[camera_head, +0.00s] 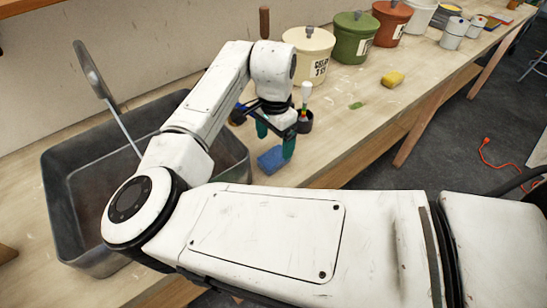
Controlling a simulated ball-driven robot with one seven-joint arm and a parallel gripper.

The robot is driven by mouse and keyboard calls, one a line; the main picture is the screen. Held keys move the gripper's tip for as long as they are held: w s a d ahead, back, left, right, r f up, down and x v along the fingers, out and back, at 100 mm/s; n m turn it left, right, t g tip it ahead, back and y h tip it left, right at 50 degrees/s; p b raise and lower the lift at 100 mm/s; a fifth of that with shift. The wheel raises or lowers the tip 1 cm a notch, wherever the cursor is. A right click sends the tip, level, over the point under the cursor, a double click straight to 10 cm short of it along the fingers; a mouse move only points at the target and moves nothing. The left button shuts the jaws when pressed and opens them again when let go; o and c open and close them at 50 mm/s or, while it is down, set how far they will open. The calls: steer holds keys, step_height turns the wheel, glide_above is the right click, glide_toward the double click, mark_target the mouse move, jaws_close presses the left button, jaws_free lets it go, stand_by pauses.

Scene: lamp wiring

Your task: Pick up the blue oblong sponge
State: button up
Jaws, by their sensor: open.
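The blue oblong sponge (271,160) lies flat on the wooden counter, just right of the sink. My gripper (275,145) points down right above and behind it, with its teal fingers apart. One finger is near the sponge's right end and the other is at its far left side. I cannot tell whether the fingers touch the sponge. Nothing shows between the fingers.
A yellow sponge (393,79) and cream (309,55), green (352,40) and red (391,22) lidded pots stand farther right.

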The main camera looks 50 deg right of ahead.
mark_target(274, 155)
step_height(274, 155, down, 5)
steer(key=shift+a+p, duration=0.1)
steer(key=shift+p, duration=0.4)
steer(key=shift+c, duration=0.2)
steer(key=c, duration=1.1)
